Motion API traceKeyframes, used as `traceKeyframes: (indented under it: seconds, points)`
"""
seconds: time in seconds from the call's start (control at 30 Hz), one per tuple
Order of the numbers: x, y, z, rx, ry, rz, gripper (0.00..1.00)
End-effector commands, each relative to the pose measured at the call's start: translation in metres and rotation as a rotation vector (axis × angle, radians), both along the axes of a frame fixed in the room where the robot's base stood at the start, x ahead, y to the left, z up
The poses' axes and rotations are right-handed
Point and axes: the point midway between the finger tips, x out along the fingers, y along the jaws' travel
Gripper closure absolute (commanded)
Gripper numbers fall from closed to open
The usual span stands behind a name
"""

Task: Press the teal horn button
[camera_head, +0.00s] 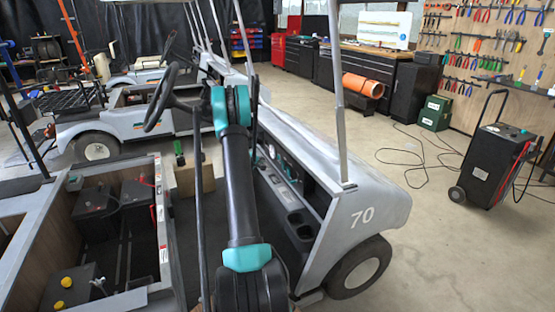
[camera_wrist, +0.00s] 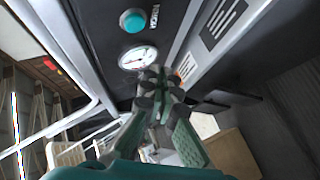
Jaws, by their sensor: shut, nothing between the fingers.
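My gripper (camera_wrist: 160,84) is shut and empty. In the wrist view its fingertips show below the button, overlapping the lower edge of a round white gauge (camera_wrist: 138,58). The button itself is uncovered there. The gap between fingertips and panel is hard to judge. In the head view my arm hides much of the dash, and I cannot make out the button surely.
The grey cart numbered 70 (camera_head: 365,216) has a steering wheel (camera_head: 160,97) left of my arm and a roof post (camera_head: 338,90) to the right. An open battery bay (camera_head: 128,252) lies at left. A black wheeled charger (camera_head: 491,165) stands at far right on open floor.

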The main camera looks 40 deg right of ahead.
Motion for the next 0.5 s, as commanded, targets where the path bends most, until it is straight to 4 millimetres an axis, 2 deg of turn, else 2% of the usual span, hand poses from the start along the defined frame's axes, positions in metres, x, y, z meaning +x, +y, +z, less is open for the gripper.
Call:
traceKeyframes:
  seconds: [0.1,0.3,0.5]
  points:
    - [-0.004,-0.017,0.000,-0.001,0.000,-0.001,1.00]
    - [-0.009,-0.037,0.000,0.000,0.000,-0.001,1.00]
    - [-0.011,-0.047,0.000,0.000,0.000,0.001,1.00]
